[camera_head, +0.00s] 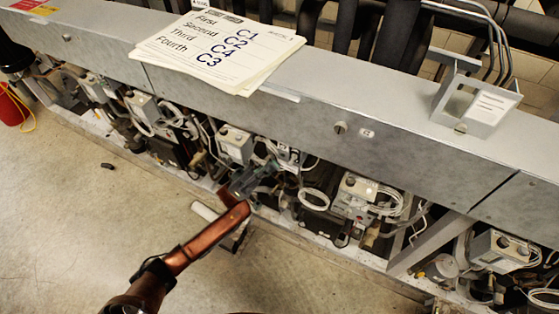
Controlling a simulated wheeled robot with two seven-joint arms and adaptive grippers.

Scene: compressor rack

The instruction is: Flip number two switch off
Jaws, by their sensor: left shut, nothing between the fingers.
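My left arm comes in from the bottom, and my left gripper (272,166) is shut and empty at the open front of the compressor rack (420,165). It is close to a pale control box (235,144) on its left and small fittings behind it. I cannot tell whether it touches anything. More control boxes sit along the rack: one at the left (142,105), one right of the gripper (356,192) and one at the far right (500,247). No readable number two shows on a switch, and switch positions are too small to tell. My right gripper is not in view.
A stack of papers (215,50) listing First C1, Second C2, Third C4, Fourth C3 lies on the rack's top. A metal bracket (478,100) stands to its right. Cables and coiled white tubing (314,198) crowd the rack.

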